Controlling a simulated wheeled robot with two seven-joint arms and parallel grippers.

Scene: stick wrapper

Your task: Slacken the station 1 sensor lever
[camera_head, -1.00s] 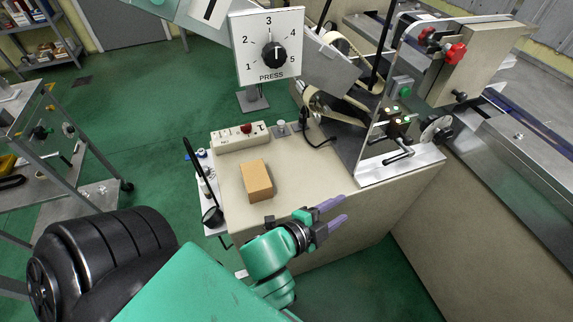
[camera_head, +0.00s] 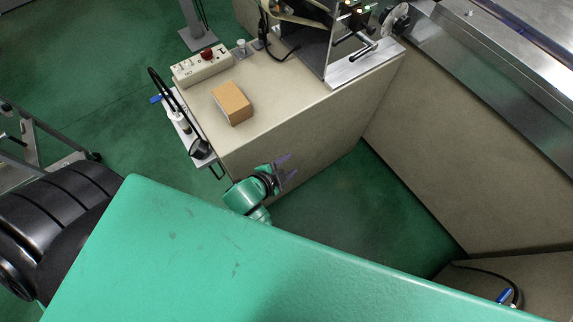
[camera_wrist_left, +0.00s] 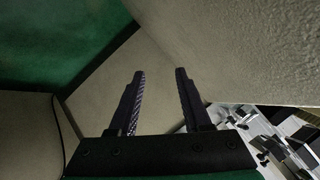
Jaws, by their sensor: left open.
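A small black-handled lever (camera_head: 365,50) sits on the metal bracket at the front end of the machine, at the top of the head view. I cannot tell whether it is the station 1 sensor lever; no label is readable. My left gripper (camera_head: 284,167) is low beside the front face of the beige cabinet, well below the lever. In the left wrist view my left gripper (camera_wrist_left: 160,73) is open, its two dark fingers apart with nothing between them. My right gripper is not in view.
The beige cabinet (camera_head: 300,112) carries a cardboard box (camera_head: 232,102) and a control box with a red button (camera_head: 203,64). A black knob wheel (camera_head: 396,20) is right of the lever. A long beige conveyor side (camera_head: 460,150) bounds the right. Green floor lies between.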

